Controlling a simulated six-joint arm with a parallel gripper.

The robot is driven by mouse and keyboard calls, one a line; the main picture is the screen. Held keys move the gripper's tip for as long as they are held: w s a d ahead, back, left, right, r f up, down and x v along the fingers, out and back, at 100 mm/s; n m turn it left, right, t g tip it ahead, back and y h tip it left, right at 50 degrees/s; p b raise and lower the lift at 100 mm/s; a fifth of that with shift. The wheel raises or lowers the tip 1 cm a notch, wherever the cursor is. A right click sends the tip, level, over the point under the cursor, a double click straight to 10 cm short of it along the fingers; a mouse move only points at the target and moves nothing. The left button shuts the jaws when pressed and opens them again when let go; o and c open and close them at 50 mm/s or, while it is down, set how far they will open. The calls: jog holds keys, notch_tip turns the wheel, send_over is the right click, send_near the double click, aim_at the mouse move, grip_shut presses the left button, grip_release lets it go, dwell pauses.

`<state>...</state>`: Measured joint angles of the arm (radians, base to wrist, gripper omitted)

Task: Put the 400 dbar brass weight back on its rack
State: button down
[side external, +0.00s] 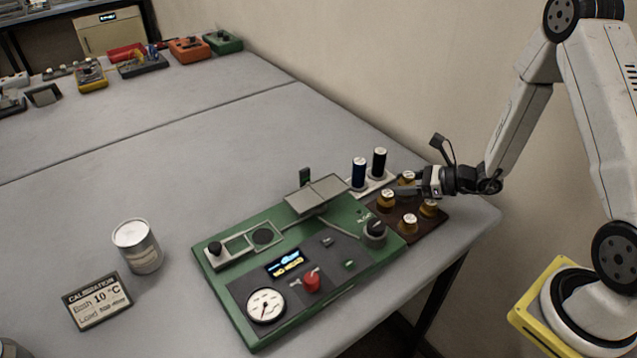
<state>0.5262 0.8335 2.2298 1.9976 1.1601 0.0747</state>
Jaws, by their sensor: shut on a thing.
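Several brass weights with pale tops stand at the dark brown rack (433,230), at the right end of the green instrument. My gripper (404,189) reaches in from the right, low over the rack. It is shut on a brass weight (406,177) at the rack's back side; the fingers hide part of it. Other brass weights stand at the left (387,200), front (408,223) and right (428,208) of the rack. Their markings are too small to read, so I cannot tell which is 400 dbar. Whether the held weight touches the rack is unclear.
The green instrument (225,295) with gauge, red knob and raised plate lies left of the rack. Blue (359,174) and black (379,163) cylinders stand close behind. A metal can (137,246) and a calibration card (97,301) are at left. The table's middle is clear.

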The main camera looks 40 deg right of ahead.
jog(key=shift+s+f, duration=0.2)
jog(key=shift+f, duration=0.2)
jog(key=shift+c, duration=0.5)
grip_release()
jog(key=shift+r, duration=0.1)
jog(key=shift+r, duration=0.45)
jog(key=shift+v, duration=3.75)
jog(key=shift+r, duration=0.2)
jog(key=shift+a, duration=0.15)
